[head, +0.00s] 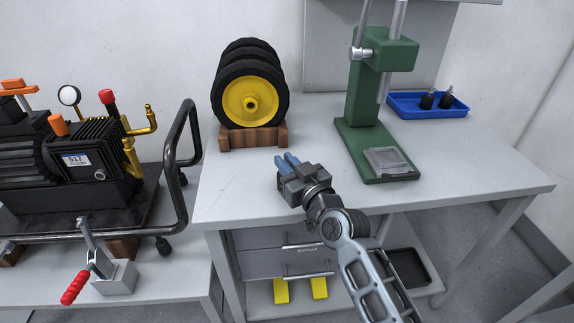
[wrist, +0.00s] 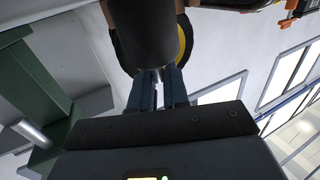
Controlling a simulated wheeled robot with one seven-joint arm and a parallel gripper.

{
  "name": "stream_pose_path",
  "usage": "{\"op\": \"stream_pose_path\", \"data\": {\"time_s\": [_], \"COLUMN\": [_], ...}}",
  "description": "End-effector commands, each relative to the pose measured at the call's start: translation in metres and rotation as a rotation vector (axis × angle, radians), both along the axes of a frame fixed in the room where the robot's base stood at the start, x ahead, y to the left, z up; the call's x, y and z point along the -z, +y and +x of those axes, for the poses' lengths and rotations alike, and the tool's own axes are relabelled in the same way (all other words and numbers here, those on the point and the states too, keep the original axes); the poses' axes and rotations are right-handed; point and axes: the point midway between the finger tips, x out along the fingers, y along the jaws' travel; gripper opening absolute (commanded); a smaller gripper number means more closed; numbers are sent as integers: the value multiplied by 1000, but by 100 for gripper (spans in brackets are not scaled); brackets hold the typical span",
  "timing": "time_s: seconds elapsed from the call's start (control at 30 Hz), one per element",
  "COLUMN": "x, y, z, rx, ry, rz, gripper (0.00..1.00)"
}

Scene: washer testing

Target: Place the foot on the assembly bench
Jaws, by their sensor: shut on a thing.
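My gripper (head: 287,162) is above the front left part of the light grey bench (head: 240,180) that carries a green press. In the wrist view, the two blue fingers (wrist: 158,92) are shut on a black cylindrical foot (wrist: 143,35), by its thin metal stud. The foot sticks out beyond the fingertips. In the head view the held foot is hidden behind my gripper. A second, lower grey bench (head: 150,290) stands at the left under a compressor. I cannot tell which one is the assembly bench.
Black wheels with yellow hubs (head: 250,95) stand on a wooden block (head: 252,137) just behind my gripper. The green press (head: 368,140) stands to the right. A blue tray (head: 400,106) holds two black feet. The compressor (head: 85,165) has a black tube handle.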

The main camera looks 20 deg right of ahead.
Motion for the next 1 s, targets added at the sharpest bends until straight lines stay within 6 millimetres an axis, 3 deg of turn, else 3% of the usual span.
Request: {"op": "stream_pose_path", "data": {"time_s": [0.37, 0.4, 0.63, 1.0], "x": [4, 3, 2, -3], "y": [0, 0, 0, 0], "z": [0, 0, 0, 0], "rx": [0, 0, 0, 0], "ry": [-1, -1, 0, 0], "rz": [0, 0, 0, 1], "gripper": [0, 17, 39, 41]}}
